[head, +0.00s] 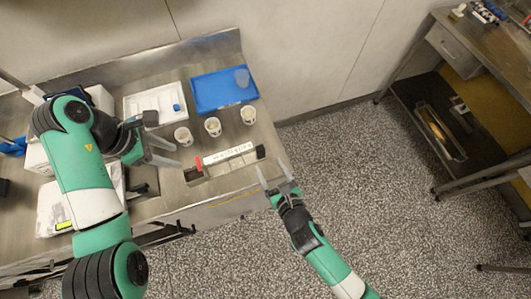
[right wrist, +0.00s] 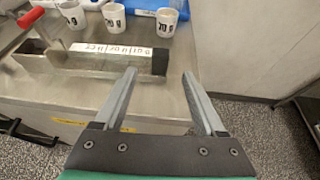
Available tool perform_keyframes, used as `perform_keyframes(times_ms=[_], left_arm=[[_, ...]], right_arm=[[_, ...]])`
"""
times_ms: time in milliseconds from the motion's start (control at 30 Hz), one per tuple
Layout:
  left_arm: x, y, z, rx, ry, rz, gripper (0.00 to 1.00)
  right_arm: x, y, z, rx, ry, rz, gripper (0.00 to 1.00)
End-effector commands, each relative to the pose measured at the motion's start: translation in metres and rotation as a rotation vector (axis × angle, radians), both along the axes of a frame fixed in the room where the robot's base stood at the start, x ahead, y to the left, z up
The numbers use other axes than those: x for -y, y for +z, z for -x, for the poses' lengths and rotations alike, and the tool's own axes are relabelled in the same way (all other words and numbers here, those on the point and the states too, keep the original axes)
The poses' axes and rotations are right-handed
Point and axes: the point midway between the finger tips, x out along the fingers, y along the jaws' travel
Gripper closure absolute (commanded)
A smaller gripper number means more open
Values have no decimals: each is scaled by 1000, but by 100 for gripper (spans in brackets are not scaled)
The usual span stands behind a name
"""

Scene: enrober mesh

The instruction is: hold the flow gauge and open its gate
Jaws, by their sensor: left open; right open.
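The flow gauge (head: 230,154) is a long metal trough with a white marked scale strip, lying on the steel bench near its front edge. Its red gate handle (head: 198,163) is at the left end and a black block is at the right end. It also shows in the right wrist view (right wrist: 105,67), with the red handle (right wrist: 31,17) at upper left. My left gripper (head: 179,154) is open and empty, left of the handle and apart from it. My right gripper (head: 272,168) is open and empty, just off the gauge's right end; its fingers (right wrist: 159,75) point toward the bench.
Several white cups (head: 213,127) stand in a row behind the gauge. A blue tray (head: 222,91) with a translucent cup and a white tray (head: 155,103) lie further back. A separate steel table (head: 480,60) stands at the right, across open speckled floor (head: 360,150).

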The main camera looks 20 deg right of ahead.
Motion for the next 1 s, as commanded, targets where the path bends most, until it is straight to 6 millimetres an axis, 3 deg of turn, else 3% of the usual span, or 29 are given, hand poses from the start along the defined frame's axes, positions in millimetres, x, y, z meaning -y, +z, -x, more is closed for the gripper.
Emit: perform_keyframes(times_ms=[200,433,867,1000], left_arm=[[0,0,0,0,0,0,50],[0,0,0,0,0,0,50],[0,0,0,0,0,0,50],[0,0,0,0,0,0,50]], right_arm=[[0,-17,-45,1,-3,0,28],[-1,-31,-80,2,-1,2,28],[-1,-37,-91,2,-1,0,28],[-1,-37,-91,2,-1,0,49]])
